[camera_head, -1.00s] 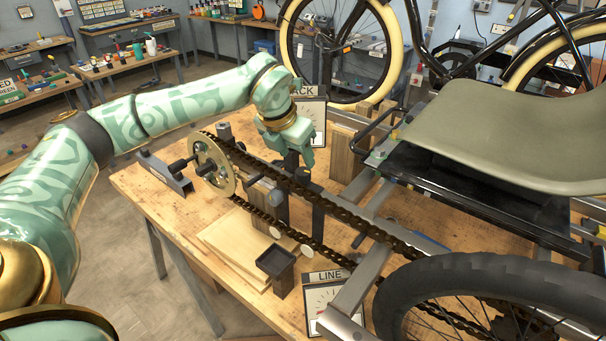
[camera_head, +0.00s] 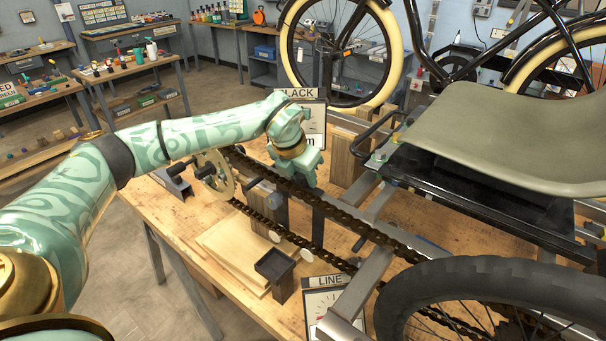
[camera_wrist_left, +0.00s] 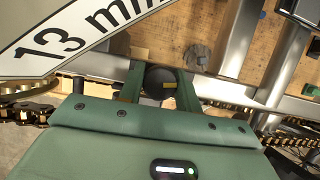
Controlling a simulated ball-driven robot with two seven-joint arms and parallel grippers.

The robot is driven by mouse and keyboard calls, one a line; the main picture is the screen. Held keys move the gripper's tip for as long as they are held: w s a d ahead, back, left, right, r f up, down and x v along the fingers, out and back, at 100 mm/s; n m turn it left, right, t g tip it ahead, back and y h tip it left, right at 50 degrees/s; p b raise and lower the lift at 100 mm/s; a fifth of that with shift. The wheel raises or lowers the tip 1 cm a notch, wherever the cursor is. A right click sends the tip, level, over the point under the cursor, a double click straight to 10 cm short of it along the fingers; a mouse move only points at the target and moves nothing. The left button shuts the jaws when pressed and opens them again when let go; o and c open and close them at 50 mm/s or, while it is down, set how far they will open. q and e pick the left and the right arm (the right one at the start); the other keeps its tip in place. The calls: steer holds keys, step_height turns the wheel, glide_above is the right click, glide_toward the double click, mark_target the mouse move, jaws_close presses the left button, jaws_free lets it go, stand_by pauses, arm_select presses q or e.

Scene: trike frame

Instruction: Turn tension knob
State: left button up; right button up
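A round black knob with a yellow mark (camera_wrist_left: 160,82) shows in the left wrist view; I take it for the tension knob. My left gripper (camera_wrist_left: 162,78) has its two green fingers on either side of it, with little gap visible; I cannot tell whether they touch it. In the head view my left gripper (camera_head: 303,178) points down behind the chain (camera_head: 288,186), and its fingertips and the knob are hidden. The SLACK card (camera_head: 313,125) stands just behind the gripper; a card reading 13 mm (camera_wrist_left: 75,35) shows close up in the left wrist view. My right gripper is not in view.
The chain runs from the sprocket (camera_head: 216,176) along the frame towards the rear wheel (camera_head: 470,300). The LINE card (camera_head: 325,303) and a small dark tray on a post (camera_head: 274,266) stand in front. Wooden blocks (camera_head: 348,158) and the seat (camera_head: 520,135) are to the right.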

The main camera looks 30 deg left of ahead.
arm_select(q)
steer(key=shift+r+m+h+p, duration=0.3)
steer(key=shift+m+h+p, duration=0.1)
steer(key=shift+m+p, duration=0.6)
steer(key=shift+f+m+g+h+p, duration=0.1)
steer(key=shift+m+g+h+p, duration=0.25)
steer(key=shift+m, duration=0.75)
steer(key=shift+f+m, duration=0.1)
steer(key=shift+m, duration=0.2)
steer(key=o, duration=1)
steer(key=p+v, duration=0.2)
steer(key=v, duration=1.4)
steer(key=shift+a, duration=0.2)
